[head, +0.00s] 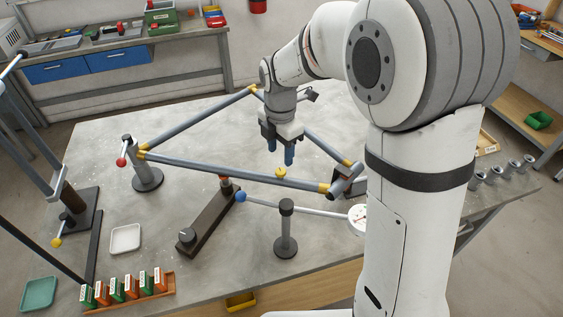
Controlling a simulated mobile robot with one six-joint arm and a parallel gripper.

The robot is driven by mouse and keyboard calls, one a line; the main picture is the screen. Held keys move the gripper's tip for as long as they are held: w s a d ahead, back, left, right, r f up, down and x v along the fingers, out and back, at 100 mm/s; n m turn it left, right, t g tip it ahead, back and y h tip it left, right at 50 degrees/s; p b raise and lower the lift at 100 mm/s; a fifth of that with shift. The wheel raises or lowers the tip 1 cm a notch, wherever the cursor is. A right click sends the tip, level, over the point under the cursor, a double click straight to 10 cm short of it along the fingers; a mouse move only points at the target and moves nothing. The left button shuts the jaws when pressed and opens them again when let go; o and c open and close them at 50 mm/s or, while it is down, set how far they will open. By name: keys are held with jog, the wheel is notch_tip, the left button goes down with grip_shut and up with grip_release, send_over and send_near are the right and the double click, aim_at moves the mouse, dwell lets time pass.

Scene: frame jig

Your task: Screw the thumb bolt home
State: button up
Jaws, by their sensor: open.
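My gripper (280,150) points down over the bench with its two blue fingers apart and nothing seen between them. It is inside the outline of a grey tube frame with yellow joints (230,172). A small yellow knob (281,172) shows just below the fingertips, at the near tube; it may be the thumb bolt, but I cannot tell for sure. A gap seems to lie between fingers and knob. How far the bolt is screwed in is not visible.
The frame rests by a round-based post (148,180) with a red knob. In front are a dark bar fixture (210,220), a blue-ended lever (240,196) and a black post (286,235). A white tray (125,239) and a rack of small boxes (128,290) lie front left.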

aim_at(281, 170)
notch_tip(281, 170, down, 6)
jog(key=shift+r+p, duration=0.1)
jog(key=shift+p, duration=0.3)
jog(key=shift+c, duration=0.6)
jog(key=c, duration=0.9)
